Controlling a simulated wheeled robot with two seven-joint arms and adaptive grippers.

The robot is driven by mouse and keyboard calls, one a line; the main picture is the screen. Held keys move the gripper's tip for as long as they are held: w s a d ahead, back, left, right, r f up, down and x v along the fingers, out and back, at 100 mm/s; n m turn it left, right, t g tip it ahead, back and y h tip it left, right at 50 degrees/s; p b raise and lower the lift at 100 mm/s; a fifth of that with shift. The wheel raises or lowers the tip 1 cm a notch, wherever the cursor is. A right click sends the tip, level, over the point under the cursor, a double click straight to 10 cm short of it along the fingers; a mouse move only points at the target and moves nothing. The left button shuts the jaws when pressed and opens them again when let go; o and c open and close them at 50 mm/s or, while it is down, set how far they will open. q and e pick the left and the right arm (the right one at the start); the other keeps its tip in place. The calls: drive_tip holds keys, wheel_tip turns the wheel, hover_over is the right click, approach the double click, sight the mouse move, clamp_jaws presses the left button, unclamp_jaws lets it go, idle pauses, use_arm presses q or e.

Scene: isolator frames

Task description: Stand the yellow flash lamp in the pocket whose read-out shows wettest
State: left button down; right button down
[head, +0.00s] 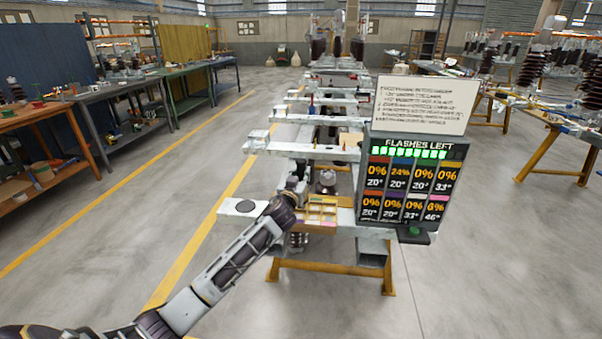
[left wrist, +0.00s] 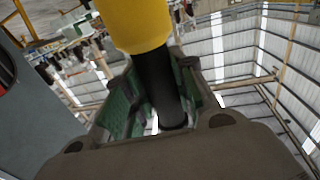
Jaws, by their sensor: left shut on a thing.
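The yellow flash lamp shows in the left wrist view as a yellow head (left wrist: 135,22) on a black shaft (left wrist: 160,85). My left gripper (left wrist: 158,100) is shut on the black shaft, between its green-lined fingers. In the head view my left gripper (head: 296,188) is over the bench, at the back left of a tan pocket tray (head: 322,213); the lamp is hard to make out there. The read-out board (head: 410,180) shows 24% in the blue-topped cell (head: 400,172). The other cells seem to read 0%, though the pink one is blurred. My right gripper is out of view.
A white notice (head: 420,103) stands above the board. A dark base with a green button (head: 413,231) is below it. Dark workbenches (head: 130,95) line the left; the floor between is clear.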

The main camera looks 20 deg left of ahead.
use_arm(q)
drive_tip(key=shift+r, duration=0.2)
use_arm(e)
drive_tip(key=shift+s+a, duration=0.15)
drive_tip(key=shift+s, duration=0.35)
use_arm(q)
drive_tip(key=shift+f, duration=0.1)
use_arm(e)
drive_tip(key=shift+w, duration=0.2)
use_arm(q)
drive_tip(key=c, duration=1.6)
unclamp_jaws()
drive_tip(key=shift+f, duration=0.25)
drive_tip(key=o, duration=0.4)
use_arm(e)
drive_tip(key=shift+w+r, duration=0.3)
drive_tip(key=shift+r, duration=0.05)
use_arm(q)
drive_tip(key=shift+o, duration=0.2)
drive_tip(key=shift+r, duration=0.1)
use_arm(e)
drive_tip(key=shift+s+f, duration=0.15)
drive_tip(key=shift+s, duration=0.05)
